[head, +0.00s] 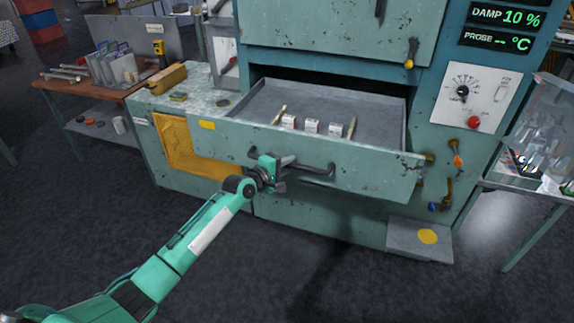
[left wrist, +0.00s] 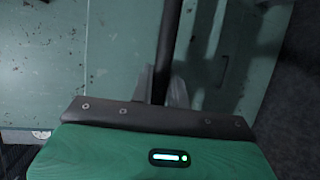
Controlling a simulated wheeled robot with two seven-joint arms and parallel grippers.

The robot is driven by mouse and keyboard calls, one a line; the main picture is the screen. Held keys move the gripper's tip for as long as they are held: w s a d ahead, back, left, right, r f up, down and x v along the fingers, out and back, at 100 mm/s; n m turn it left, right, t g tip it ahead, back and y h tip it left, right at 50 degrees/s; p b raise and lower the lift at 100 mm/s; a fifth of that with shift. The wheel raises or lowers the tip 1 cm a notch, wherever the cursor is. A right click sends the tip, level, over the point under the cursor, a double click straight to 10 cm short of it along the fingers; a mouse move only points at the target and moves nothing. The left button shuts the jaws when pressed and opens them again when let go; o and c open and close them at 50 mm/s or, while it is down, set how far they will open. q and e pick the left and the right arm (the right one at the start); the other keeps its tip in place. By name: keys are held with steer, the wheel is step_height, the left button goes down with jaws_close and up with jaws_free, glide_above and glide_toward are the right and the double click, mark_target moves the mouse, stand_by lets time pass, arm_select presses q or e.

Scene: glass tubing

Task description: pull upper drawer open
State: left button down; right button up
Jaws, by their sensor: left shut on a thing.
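The upper drawer (head: 360,175) is a worn teal drawer and stands pulled out from the cabinet, its grey inside showing. Its dark bar handle (head: 318,169) runs across the front. My left gripper (head: 281,170) is shut on the left part of the handle. In the left wrist view the dark handle bar (left wrist: 169,45) runs down between the grey fingers (left wrist: 160,88). Several small white boxes (head: 311,126) and brass-coloured rods (head: 279,114) lie in the drawer. My right gripper is in neither view.
A control panel with a red button (head: 474,122) is right of the drawer. A grey step with a yellow dot (head: 427,237) juts out low at the right. A brown side table (head: 75,86) stands at the left. The floor in front is clear.

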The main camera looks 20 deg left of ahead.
arm_select(q)
steer(key=c, duration=1.4)
jaws_free()
steer(key=shift+o, duration=0.2)
steer(key=b+v, duration=0.3)
steer(key=v, duration=1)
steer(key=shift+s, duration=0.3)
steer(key=shift+a+r, duration=0.15)
